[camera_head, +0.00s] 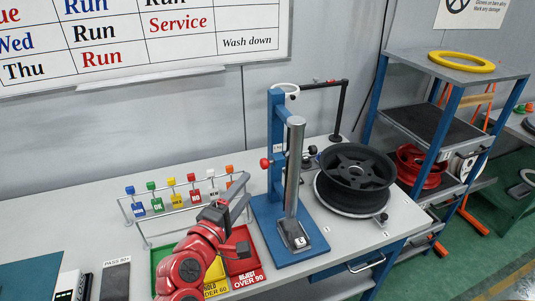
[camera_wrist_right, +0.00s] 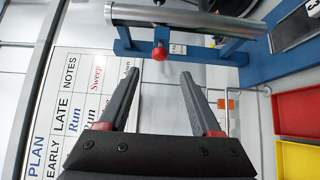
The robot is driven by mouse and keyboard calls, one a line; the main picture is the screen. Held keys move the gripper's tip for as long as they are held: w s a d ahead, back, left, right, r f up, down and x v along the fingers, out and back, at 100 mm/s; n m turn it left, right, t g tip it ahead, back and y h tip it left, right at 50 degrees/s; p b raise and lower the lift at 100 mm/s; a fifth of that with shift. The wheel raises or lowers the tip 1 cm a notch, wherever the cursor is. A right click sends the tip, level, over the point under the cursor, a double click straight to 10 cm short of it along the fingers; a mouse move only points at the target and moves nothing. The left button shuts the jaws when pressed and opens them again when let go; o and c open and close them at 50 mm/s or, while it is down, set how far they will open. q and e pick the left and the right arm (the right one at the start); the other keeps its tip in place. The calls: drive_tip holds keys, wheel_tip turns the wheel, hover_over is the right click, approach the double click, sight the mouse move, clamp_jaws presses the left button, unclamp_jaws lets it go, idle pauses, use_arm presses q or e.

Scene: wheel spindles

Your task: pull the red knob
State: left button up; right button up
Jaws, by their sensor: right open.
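The red knob (camera_head: 265,163) sticks out from the left side of the blue upright of a stand (camera_head: 277,130) on the bench. In the right wrist view the knob (camera_wrist_right: 160,54) lies just beyond my fingertips, roughly centred between them. My right gripper (camera_head: 238,188) is open and empty, left of the knob and apart from it in the head view. In the right wrist view its two dark fingers (camera_wrist_right: 160,78) are spread wide. My left gripper is not in view.
A rack of coloured tags (camera_head: 172,182) stands left of the gripper. Red, yellow and green trays (camera_head: 243,267) lie below it. A steel cylinder (camera_head: 294,165) stands at the stand's front. A black wheel (camera_head: 357,166) sits to the right, before a blue shelf (camera_head: 420,123).

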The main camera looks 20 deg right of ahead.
drive_tip(key=p+x, duration=0.4)
drive_tip(key=x, duration=1)
drive_tip(key=shift+w+p, duration=0.25)
drive_tip(key=shift+p, duration=0.15)
drive_tip(key=shift+d, duration=0.15)
clamp_jaws()
drive_tip(key=shift+f, duration=0.1)
